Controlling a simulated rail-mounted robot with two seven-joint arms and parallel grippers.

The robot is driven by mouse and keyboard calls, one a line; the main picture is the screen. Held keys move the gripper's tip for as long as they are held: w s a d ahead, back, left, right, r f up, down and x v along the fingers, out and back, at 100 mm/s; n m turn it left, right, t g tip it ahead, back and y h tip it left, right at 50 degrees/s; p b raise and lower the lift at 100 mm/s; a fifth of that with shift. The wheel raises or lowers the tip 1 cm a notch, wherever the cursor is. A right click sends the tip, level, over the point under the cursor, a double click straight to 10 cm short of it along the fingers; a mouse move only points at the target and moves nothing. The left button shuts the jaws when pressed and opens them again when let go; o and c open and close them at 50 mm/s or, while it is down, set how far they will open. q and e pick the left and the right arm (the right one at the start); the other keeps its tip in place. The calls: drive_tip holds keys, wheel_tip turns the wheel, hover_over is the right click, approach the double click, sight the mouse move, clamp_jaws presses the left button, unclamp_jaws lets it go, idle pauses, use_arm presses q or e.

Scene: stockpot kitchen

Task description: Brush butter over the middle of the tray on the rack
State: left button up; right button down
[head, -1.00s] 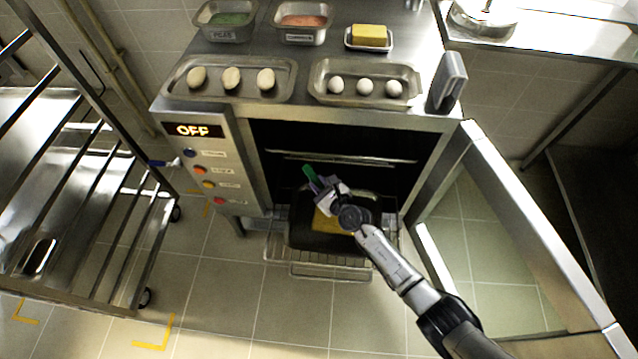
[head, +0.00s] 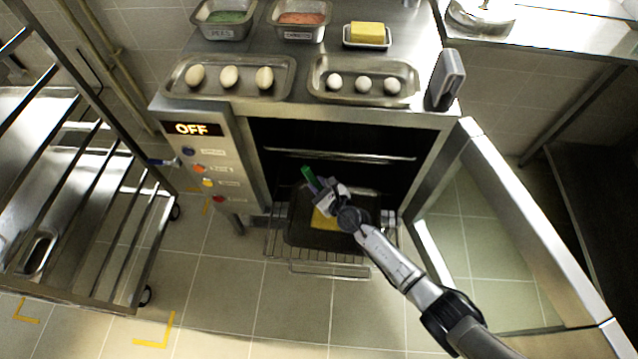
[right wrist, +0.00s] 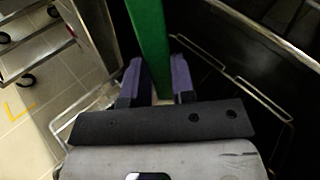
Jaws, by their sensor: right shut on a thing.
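My right gripper (head: 322,190) is shut on the green handle of the brush (head: 307,175). In the right wrist view the green handle (right wrist: 150,45) stands between the two purple-grey fingers of the gripper (right wrist: 157,80). The brush's bristles are hidden. The dark tray (head: 298,230) lies on the pulled-out wire rack (head: 330,270) in front of the oven opening. A yellow patch (head: 322,221) shows on the middle of the tray, partly behind my gripper. My gripper is over the tray; whether the brush touches it cannot be told. My left gripper is not in view.
The oven door (head: 530,230) stands open at the right, beside my right arm. The oven top holds a butter block (head: 368,33) on a dish, an egg tray (head: 320,88), another tray (head: 180,82) and two tubs. A metal trolley (head: 75,220) stands at the left.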

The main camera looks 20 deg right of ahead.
drive_tip(key=shift+s+d+p, duration=0.2)
drive_tip(key=shift+s+p, duration=0.2)
drive_tip(key=shift+s+d+r+m+h, duration=0.1)
drive_tip(key=shift+d+m+h, duration=0.2)
drive_tip(key=shift+d+h, duration=0.1)
drive_tip(key=d+r, duration=0.3)
drive_tip(key=r, duration=0.2)
drive_tip(key=shift+y, duration=0.4)
drive_tip(key=f+b, duration=0.2)
drive_tip(key=f, duration=0.1)
drive_tip(key=f+b, duration=0.2)
drive_tip(key=shift+a+f, duration=0.2)
drive_tip(key=shift+f, duration=0.2)
drive_tip(key=shift+r, duration=0.1)
